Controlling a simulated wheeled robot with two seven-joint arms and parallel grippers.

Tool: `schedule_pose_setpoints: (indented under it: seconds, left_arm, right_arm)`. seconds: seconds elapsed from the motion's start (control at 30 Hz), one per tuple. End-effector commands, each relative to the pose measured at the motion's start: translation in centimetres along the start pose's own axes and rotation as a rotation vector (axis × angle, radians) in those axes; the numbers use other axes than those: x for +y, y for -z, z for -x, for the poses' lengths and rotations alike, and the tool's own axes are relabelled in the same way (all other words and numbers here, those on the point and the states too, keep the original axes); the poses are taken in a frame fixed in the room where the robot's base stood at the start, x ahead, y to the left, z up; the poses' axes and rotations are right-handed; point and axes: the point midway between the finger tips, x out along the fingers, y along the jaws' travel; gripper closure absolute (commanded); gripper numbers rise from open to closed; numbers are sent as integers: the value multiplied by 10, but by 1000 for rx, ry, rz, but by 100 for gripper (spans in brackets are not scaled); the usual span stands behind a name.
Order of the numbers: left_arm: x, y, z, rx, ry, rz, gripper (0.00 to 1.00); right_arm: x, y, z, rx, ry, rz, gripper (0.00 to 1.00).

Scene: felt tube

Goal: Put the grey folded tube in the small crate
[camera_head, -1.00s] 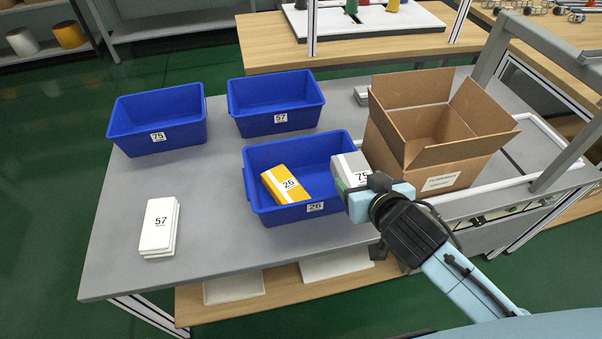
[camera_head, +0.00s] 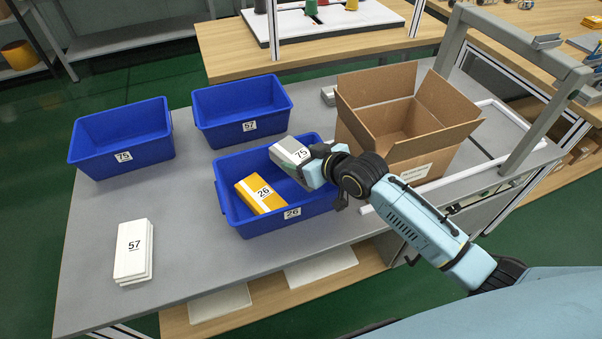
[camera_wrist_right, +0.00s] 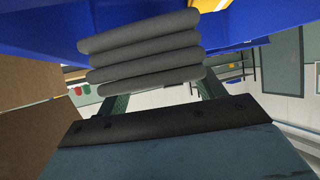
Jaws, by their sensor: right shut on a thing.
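The grey folded tube (camera_head: 291,151), with a white band marked 75, is in my right gripper (camera_head: 316,168). A blue crate marked 75 (camera_head: 95,168) stands at the left, and a blue crate marked 57 (camera_head: 225,133) at the back; both look empty. My left gripper is out of view.
An open cardboard box (camera_head: 375,148) stands right of the crates. A white stack marked 57 (camera_head: 132,250) lies at the front left of the grey table (camera_head: 190,225). A metal frame (camera_head: 535,130) rises at the right. The table between the white stack and the crates is clear.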

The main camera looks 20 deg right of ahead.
Motion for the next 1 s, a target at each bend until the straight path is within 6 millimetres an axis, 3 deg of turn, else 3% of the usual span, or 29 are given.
schedule_pose_setpoints:
  seconds: [0.3, 1.0]
  left_arm:
    - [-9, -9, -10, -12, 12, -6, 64]
    - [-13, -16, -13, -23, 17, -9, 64]
  right_arm:
    - [0, -33, -18, 0, 0, -2, 60]
    - [0, -44, -24, 2, 0, 0, 60]
